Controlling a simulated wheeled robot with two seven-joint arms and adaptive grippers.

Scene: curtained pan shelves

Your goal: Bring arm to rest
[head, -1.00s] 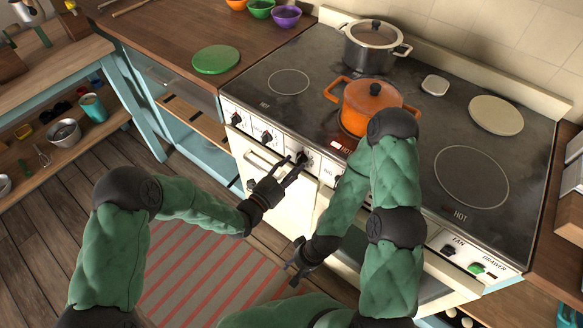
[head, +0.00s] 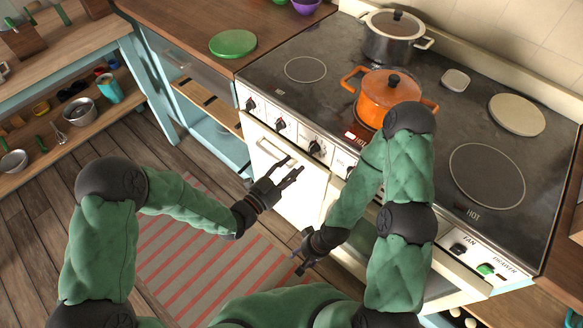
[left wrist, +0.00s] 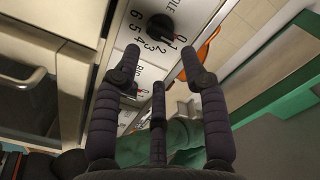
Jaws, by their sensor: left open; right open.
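My left gripper (head: 288,172) is open and empty. It hangs in front of the stove's white front, below the row of black knobs and apart from them. In the left wrist view its dark fingers (left wrist: 158,75) are spread, with a numbered knob (left wrist: 161,27) beyond them. My right gripper (head: 300,262) is lower, in front of the stove and above the floor near the rug. It is open, and nothing shows in it.
An orange pot (head: 388,98) stands on a burner by a lit HOT mark. A steel pot (head: 392,42) stands behind it. A green disc (head: 233,43) lies on the wooden counter. The striped rug (head: 195,262) and floor before the stove are clear.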

